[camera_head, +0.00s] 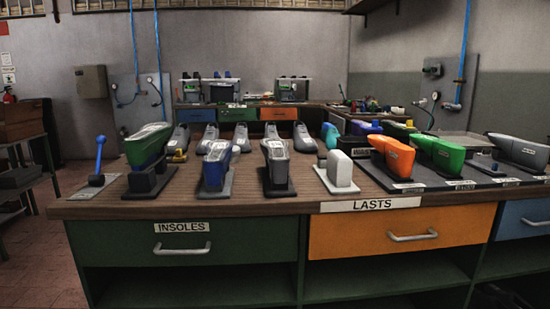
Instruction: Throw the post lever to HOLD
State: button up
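A blue lever with a round knob (100,140) stands at the left end of the workbench, and I take it to be the post lever. Its shaft is close to upright, with the knob leaning very slightly right. It rises from a flat grey base plate (92,190). Any HOLD marking on the plate is too small to read. Just right of the lever stands a green and grey last (146,150) on a black base. My gripper is not in view.
The wooden workbench (300,203) holds several lasts on stands, including blue (215,165), grey (276,162), white (340,170) and orange (392,155) ones. INSOLES (182,227) and LASTS (371,204) labels mark its front. A dark shelf rack (22,180) stands left, with floor between.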

aim_at(101, 140)
jog(key=i+j, duration=0.2)
jog(key=j, duration=0.25)
jog(key=i+j+z, duration=0.15)
jog(key=j, duration=0.3)
jog(key=i+j, duration=0.25)
jog(key=j, duration=0.2)
jog(key=i+j+z, duration=0.15)
jog(key=j, duration=0.35)
jog(key=i+j, duration=0.15)
jog(key=j, duration=0.3)
jog(key=i+j+z, duration=0.15)
jog(key=j, duration=0.35)
jog(key=i+j, duration=0.15)
jog(key=j, duration=0.35)
jog(key=i+j+z, duration=0.15)
jog(key=j, duration=0.35)
